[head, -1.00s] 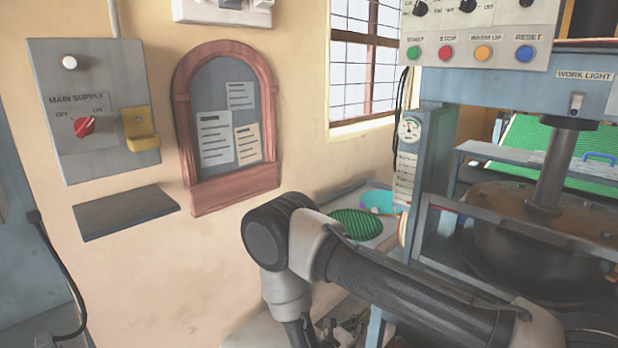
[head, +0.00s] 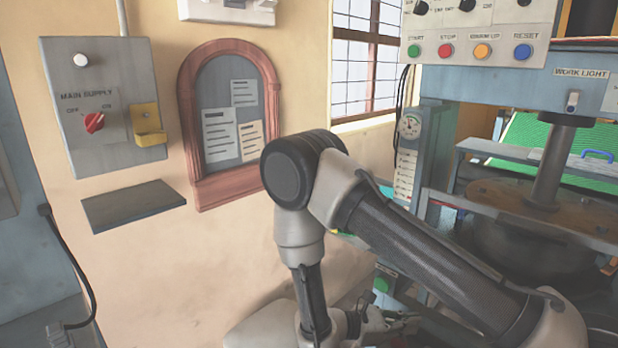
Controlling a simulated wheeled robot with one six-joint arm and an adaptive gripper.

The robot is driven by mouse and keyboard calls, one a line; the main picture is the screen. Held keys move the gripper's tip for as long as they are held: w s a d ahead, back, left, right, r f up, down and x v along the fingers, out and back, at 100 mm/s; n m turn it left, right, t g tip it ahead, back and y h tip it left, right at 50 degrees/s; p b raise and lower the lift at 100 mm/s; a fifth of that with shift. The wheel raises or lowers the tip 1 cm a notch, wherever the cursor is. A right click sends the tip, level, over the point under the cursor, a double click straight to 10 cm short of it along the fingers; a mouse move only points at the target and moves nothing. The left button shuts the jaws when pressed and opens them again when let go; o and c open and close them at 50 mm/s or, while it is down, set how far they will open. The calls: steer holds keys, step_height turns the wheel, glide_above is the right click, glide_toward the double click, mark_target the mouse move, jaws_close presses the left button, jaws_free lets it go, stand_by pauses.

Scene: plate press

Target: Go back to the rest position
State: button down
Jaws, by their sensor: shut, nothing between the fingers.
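My gripper (head: 392,321) shows at the bottom of the head view, low in front of the press, partly hidden behind my arm's wrist and cut by the frame edge. It is shut and holds nothing. My arm crosses the lower middle of the view, its elbow raised in front of the wall and the notice board (head: 222,128).
The main supply box (head: 100,105) and a small shelf (head: 133,206) are on the left wall. The wall between shelf and arm is bare.

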steer(key=s+d+r+m+y, duration=0.4)
steer(key=r+m+y, duration=0.1)
steer(key=r, duration=0.6)
steer(key=s+d+r+m+t+y, duration=0.1)
steer(key=s+d+r+m+y, duration=0.3)
steer(key=r+m, duration=0.4)
steer(key=s+d+r+m+y, duration=0.4)
steer(key=s+r+m+y, duration=0.1)
steer(key=r, duration=1)
steer(key=shift+s+d+r+m+t+y, duration=0.15)
steer(key=shift+s+r+m+t+y, duration=0.2)
steer(key=shift+m+y, duration=0.6)
steer(key=shift+f, duration=0.1)
